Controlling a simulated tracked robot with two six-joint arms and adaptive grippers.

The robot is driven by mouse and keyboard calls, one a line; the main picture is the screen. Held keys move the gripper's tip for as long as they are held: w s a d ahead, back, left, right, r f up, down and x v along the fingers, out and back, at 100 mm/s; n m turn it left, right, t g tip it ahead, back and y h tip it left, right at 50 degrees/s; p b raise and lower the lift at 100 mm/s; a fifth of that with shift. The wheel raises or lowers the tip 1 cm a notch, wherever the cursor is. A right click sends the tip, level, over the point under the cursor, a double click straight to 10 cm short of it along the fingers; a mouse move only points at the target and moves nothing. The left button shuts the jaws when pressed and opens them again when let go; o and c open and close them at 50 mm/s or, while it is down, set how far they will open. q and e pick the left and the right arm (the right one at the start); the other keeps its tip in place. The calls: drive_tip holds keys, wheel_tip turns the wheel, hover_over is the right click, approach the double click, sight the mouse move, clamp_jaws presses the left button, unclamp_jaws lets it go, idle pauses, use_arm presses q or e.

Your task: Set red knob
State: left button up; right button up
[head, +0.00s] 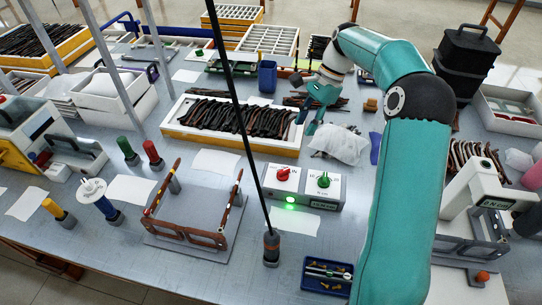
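The red knob (283,174) sits on the left half of a light grey control box (301,187) in the middle of the table in the head view. A green knob (323,180) stands on the right half of that box, and a green lamp (290,200) glows on its front. My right gripper (307,122) is behind and above the box, apart from both knobs. Its teal fingers point down with a gap between them, and I see nothing held. My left gripper is not in view.
A tray of dark eyeglass parts (176,136) lies left of my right gripper. A clear plastic bag (340,143) lies behind the box. A thin black pole (270,246) rises just left of the box. A blue tray (326,292) lies in front.

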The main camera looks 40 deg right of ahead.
sight(283, 170)
drive_tip(key=x, duration=1.6)
drive_tip(key=shift+w+d+f+p, duration=0.1)
drive_tip(key=shift+w+f+p, duration=0.05)
drive_tip(key=shift+f+p, duration=0.2)
